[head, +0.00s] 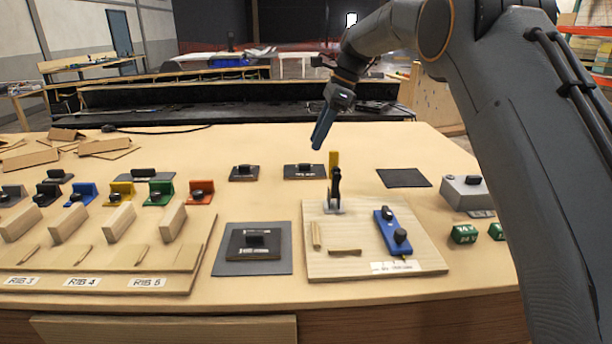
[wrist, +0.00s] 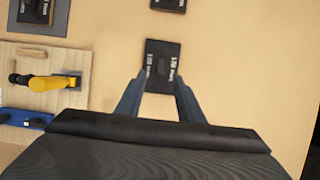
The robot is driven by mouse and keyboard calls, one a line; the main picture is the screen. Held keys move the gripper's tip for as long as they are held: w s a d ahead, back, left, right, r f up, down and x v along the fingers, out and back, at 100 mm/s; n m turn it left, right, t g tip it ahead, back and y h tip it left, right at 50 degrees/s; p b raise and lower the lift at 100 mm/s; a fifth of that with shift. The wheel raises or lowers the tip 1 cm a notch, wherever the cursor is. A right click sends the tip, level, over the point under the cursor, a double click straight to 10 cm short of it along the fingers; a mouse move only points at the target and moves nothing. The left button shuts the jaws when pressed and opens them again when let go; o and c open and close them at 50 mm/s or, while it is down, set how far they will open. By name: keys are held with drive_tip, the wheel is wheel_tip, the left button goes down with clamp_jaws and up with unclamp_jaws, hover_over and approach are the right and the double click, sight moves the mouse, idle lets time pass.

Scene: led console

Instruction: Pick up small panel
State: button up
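A small black panel with a raised dark handle (head: 304,171) lies flat on the table behind the wooden board. In the wrist view the panel (wrist: 162,58) appears ahead of and partly between my fingertips. A similar panel (head: 244,172) lies to its left and shows at the wrist view's top edge (wrist: 168,4). A third black panel (head: 254,242) lies on a dark grey mat. The panels' labels are too small to read. My gripper (head: 317,147) is open and empty, pointing down above the table, just beyond the first panel's right edge in the head view.
The wooden board (head: 350,270) carries an upright toggle clamp (head: 335,192) and a blue block (head: 393,230). A bare dark mat (head: 404,178) and a grey box (head: 462,191) are to the right. Several coloured brackets stand left. Bare table surrounds the panel.

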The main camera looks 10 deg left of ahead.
sight(305, 164)
drive_tip(key=shift+p+x, duration=1)
drive_tip(key=shift+x, duration=2.75)
drive_tip(key=shift+w+a, duration=0.1)
clamp_jaws()
